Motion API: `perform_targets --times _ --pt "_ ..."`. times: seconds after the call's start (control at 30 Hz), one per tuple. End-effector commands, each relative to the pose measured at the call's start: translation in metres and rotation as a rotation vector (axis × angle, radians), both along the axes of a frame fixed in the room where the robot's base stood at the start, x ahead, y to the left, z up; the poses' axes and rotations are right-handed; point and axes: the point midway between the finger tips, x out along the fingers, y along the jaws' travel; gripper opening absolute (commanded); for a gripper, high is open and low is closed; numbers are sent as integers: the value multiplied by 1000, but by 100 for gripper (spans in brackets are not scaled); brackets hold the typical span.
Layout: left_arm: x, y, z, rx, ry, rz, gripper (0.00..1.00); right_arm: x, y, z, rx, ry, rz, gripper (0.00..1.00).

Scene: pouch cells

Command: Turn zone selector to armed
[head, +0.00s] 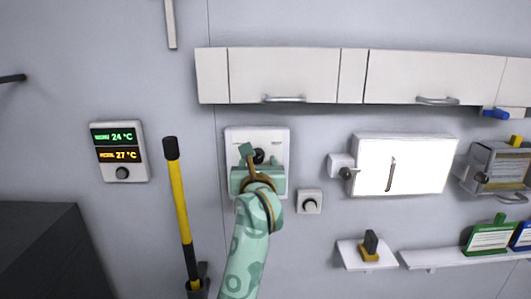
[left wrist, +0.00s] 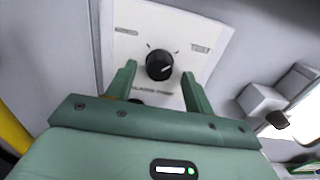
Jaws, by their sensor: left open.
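The zone selector is a white wall plate (head: 280,140) with a round black knob (head: 259,156), also seen in the left wrist view as a plate (left wrist: 205,25) and knob (left wrist: 159,65). A pale mark on the knob points to the right. Small labels sit at the plate's upper left and right, too blurred to read. My green left gripper (head: 261,160) is in front of the plate. In the left wrist view its two open fingers (left wrist: 158,83) stand either side of the knob's lower part, with gaps; contact is not visible. My right gripper is not in view.
A small plate with a dark knob (head: 309,202) is just right of my left arm. A yellow pole (head: 184,215) stands left, beside a temperature display (head: 118,172). Wall cabinets (head: 284,75) hang above. A bright white panel (head: 420,165) and shelves (head: 450,258) are at right.

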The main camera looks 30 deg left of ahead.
Motion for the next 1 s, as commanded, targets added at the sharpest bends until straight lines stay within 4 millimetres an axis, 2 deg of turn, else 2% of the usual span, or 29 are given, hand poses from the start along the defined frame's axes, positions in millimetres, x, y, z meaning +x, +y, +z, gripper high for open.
perform_targets --times 0.2,0.4,0.57,0.83,1.0 --pt "-1 4 0 0 0 -1 52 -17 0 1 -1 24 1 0" --pt "-1 4 0 0 0 -1 52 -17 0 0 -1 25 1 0" --pt "-1 4 0 0 0 -1 8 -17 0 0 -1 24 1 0" --pt "-1 4 -1 -11 -7 -1 8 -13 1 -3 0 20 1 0" --pt "-1 4 -2 -58 -38 -1 8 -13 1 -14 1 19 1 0"
